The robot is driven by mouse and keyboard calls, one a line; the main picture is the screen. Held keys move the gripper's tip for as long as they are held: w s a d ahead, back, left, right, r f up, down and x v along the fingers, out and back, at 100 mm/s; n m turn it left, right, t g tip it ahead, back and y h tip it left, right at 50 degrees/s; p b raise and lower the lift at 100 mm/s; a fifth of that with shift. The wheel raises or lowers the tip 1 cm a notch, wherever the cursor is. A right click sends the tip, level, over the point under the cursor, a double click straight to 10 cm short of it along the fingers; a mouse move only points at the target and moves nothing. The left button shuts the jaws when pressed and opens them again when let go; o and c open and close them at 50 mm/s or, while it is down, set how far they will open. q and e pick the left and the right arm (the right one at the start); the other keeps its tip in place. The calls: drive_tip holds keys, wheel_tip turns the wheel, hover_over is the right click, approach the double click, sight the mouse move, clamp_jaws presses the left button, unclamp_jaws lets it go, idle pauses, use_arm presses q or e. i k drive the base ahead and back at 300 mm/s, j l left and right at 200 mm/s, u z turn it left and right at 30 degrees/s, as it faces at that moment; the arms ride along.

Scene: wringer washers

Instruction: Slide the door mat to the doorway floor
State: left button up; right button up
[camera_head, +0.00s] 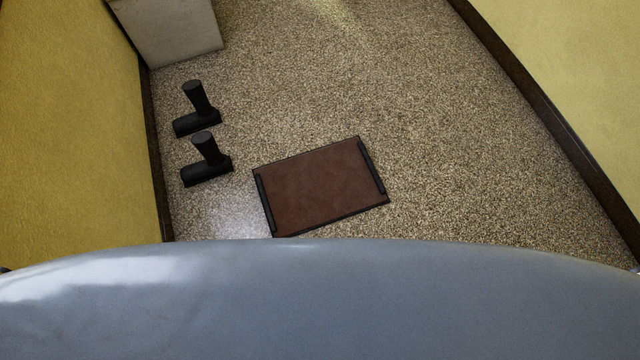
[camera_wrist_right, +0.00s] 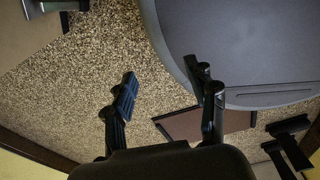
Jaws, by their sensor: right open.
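The door mat (camera_head: 320,187) is a brown rectangle with dark edges and a black strip along each short side. It lies flat and a little turned on the speckled floor, just in front of my grey body in the head view. No gripper touches it there. In the right wrist view my right gripper (camera_wrist_right: 165,95) is open and empty, with part of the mat (camera_wrist_right: 238,121) on the floor beyond its right finger. My left gripper is in neither view. I cannot pick out a doorway in these views.
Two black boots (camera_head: 208,158) (camera_head: 198,107) stand left of the mat by the yellow left wall (camera_head: 70,130). A pale block-like cabinet (camera_head: 170,32) is at the upper left. The speckled floor (camera_head: 430,110) is clear beyond and right of the mat, up to the right wall.

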sight(309, 191)
drive_tip(key=i+l+u, duration=0.15)
drive_tip(key=l, duration=0.2)
drive_tip(key=i+l+u, duration=0.3)
drive_tip(key=l, duration=0.45)
drive_tip(key=i+l+u, duration=0.15)
drive_tip(key=l, duration=0.25)
drive_tip(key=i+l+u, duration=0.2)
drive_tip(key=l, duration=0.25)
drive_tip(key=l+u, duration=0.15)
drive_tip(key=l, duration=0.35)
drive_tip(key=l+u, duration=0.15)
drive_tip(key=l, duration=0.4)
drive_tip(key=k+l+u, duration=0.15)
drive_tip(key=l, duration=0.35)
drive_tip(key=k+l+u, duration=0.15)
drive_tip(key=l, duration=0.35)
drive_tip(key=i, duration=0.05)
